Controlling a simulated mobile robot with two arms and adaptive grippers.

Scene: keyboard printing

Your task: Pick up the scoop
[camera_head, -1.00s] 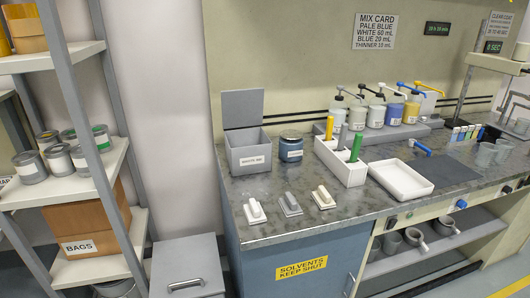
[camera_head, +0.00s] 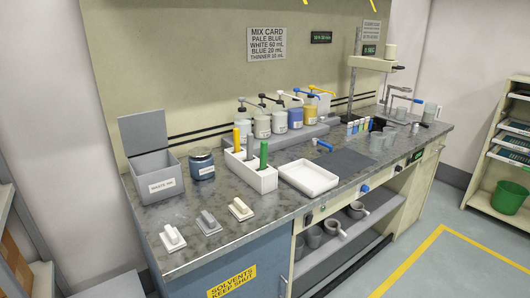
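I cannot tell for certain which item is the scoop. Grey cups, some with side handles, stand on the open shelf under the counter, including a handled cup (camera_head: 335,228) and another handled cup (camera_head: 357,210). A blue-handled tool (camera_head: 323,145) lies on the counter behind a dark mat (camera_head: 345,161). A white holder box (camera_head: 263,181) has tools with yellow (camera_head: 237,139) and green (camera_head: 263,155) handles standing in it. Three small handled blocks (camera_head: 208,222) lie near the counter's front left edge. Neither of my grippers is in view.
The grey counter (camera_head: 165,212) carries an open waste bin (camera_head: 161,182), a blue jar (camera_head: 202,163), a white tray (camera_head: 308,179) and several pump bottles (camera_head: 262,125). Clear cups (camera_head: 377,142) stand farther right. A green bucket (camera_head: 510,197) sits on a right-hand rack. The floor in front is clear.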

